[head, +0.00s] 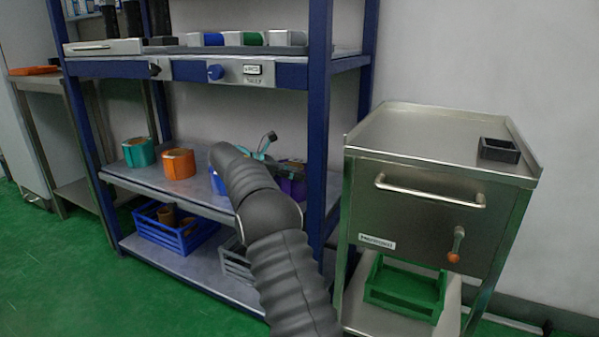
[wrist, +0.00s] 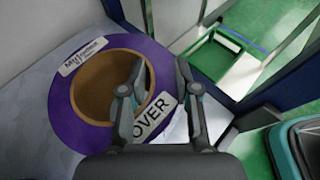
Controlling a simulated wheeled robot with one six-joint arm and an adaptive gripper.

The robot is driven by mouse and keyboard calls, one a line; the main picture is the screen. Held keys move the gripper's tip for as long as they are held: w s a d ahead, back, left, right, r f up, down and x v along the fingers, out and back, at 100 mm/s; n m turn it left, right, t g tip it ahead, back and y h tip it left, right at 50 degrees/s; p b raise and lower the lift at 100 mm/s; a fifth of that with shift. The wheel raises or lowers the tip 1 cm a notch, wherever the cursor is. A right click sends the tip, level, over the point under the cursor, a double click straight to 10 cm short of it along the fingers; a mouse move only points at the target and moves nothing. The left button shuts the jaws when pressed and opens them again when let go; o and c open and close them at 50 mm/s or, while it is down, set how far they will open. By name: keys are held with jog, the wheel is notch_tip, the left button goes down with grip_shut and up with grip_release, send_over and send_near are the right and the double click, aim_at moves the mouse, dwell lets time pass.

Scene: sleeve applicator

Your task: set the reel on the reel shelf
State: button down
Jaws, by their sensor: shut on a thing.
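The purple reel (wrist: 62,105) has a brown core and white labels, one reading "OVER". In the wrist view my gripper (wrist: 160,85) is shut on its wall, one finger in the core and one outside. In the head view the purple reel (head: 293,187) shows partly behind my arm, at the right end of the reel shelf (head: 150,178), the rack's middle level. It is at or just over the shelf surface; I cannot tell if it touches. My arm hides much of my gripper there.
A teal reel (head: 138,152), an orange reel (head: 179,164) and a partly hidden blue reel (head: 217,182) stand on the same shelf. A blue rack post (head: 318,120) is close on the right. A steel cabinet (head: 430,200) stands beyond it, a green crate (head: 404,288) below.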

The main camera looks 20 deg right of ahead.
aim_at(295, 183)
jog(key=shift+f+b, duration=0.55)
jog(key=shift+f, duration=1.2)
jog(key=c, duration=1.3)
grip_release()
jog(key=shift+f, duration=0.2)
jog(key=o, duration=0.5)
